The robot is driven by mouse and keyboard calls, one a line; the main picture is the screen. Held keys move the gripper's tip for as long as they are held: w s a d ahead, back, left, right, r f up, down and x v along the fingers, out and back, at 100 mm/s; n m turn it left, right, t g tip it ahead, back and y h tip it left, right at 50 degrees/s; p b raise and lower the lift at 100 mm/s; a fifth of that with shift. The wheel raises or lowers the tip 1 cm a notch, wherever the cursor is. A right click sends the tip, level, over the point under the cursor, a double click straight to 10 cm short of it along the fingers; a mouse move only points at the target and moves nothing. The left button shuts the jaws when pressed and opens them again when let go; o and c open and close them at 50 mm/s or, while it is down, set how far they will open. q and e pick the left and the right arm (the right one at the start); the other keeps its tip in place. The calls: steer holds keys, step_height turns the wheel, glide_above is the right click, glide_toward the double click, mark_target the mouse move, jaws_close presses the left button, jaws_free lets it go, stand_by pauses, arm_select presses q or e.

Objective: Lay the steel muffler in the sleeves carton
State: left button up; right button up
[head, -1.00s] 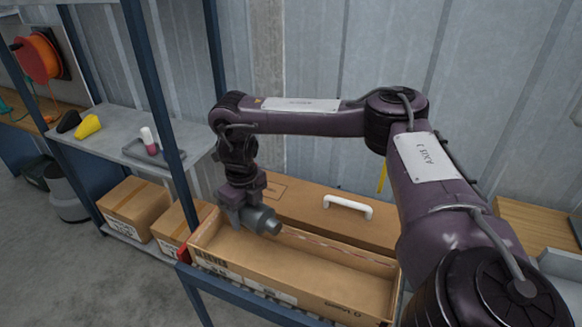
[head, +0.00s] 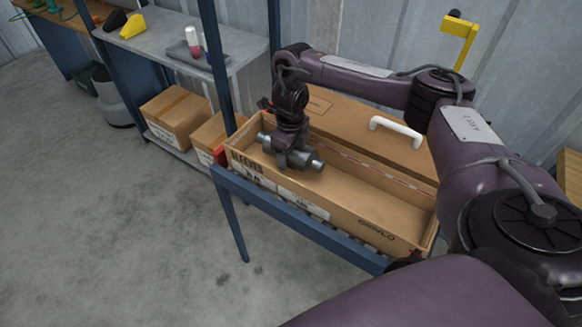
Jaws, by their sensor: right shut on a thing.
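The steel muffler (head: 314,164) is a grey, stepped cylinder at the left end of the sleeves carton. The sleeves carton (head: 400,232) is a long, open cardboard box with printing on its front wall, standing on a blue-framed rack. My right gripper (head: 292,156) points down and is shut on the muffler's middle. The muffler lies roughly along the carton's length, at about the height of its walls. I cannot tell whether it touches the carton floor. My left gripper is not in view.
A closed brown box with a white handle (head: 397,132) stands right behind the carton. A blue upright post (head: 216,62) rises at the carton's left end. Smaller cartons (head: 176,120) sit on a low shelf to the left. The carton's right part is empty.

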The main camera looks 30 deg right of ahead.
mark_target(291, 171)
steer(key=shift+f+b, duration=0.9)
steer(key=shift+f, duration=1.25)
steer(key=shift+f, duration=0.1)
steer(key=o, duration=1.3)
steer(key=shift+f, duration=0.1)
steer(key=shift+r, duration=0.55)
step_height(291, 171, up, 10)
steer(key=p, duration=0.4)
steer(key=shift+f+p, duration=0.1)
steer(key=shift+p, duration=0.3)
steer(key=shift+r, duration=0.75)
